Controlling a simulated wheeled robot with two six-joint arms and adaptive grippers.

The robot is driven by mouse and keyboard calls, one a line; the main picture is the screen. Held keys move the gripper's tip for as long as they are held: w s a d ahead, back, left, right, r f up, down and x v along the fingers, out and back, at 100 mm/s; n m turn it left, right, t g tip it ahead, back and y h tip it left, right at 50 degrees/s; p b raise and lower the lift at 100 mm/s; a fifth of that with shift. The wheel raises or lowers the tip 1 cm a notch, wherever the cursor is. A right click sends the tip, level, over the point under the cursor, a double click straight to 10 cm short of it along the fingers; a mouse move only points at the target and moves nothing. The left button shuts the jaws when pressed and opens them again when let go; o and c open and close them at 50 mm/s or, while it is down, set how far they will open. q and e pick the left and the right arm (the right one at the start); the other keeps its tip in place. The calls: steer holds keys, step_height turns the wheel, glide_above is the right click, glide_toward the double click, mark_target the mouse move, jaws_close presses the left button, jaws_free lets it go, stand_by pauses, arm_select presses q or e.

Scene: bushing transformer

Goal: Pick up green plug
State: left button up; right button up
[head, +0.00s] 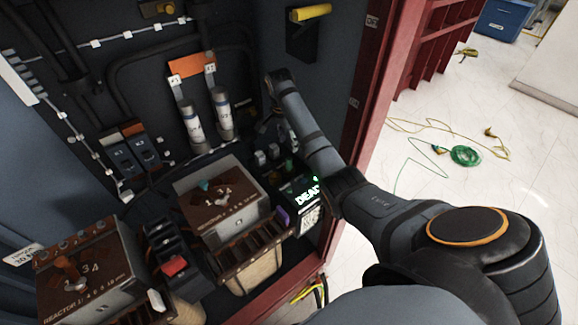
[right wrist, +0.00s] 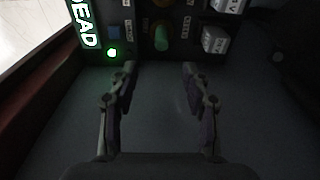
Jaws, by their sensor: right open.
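The green plug (right wrist: 161,37) is a short green cylinder in the upper middle of the right wrist view, set in a dark panel among other small parts. In the head view it is small and dark near the end of my right arm, hard to make out. My right gripper (right wrist: 158,70) is open and empty. Its two fingers point toward the panel, with the plug ahead of the gap between them and apart from the fingertips. In the head view the gripper is dark and partly hidden by my arm. My left gripper is in neither view.
A "DEAD" display (head: 306,193) with a green light stands by the plug. White blocks (right wrist: 216,39) sit right of the plug in the wrist view. The cabinet's red frame (head: 371,75) is close to my right arm. Two brown-faced boxes (head: 222,196) stand lower left.

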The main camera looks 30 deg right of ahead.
mark_target(289, 159)
steer(key=f, duration=0.4)
steer(key=shift+w+d+f+p, duration=0.1)
steer(key=shift+d+f+p, duration=0.2)
steer(key=shift+d+f, duration=0.1)
step_height(289, 159, down, 5)
steer(key=shift+w+f+p, duration=0.1)
steer(key=shift+f+p, duration=0.05)
steer(key=shift+p, duration=0.2)
jaws_close()
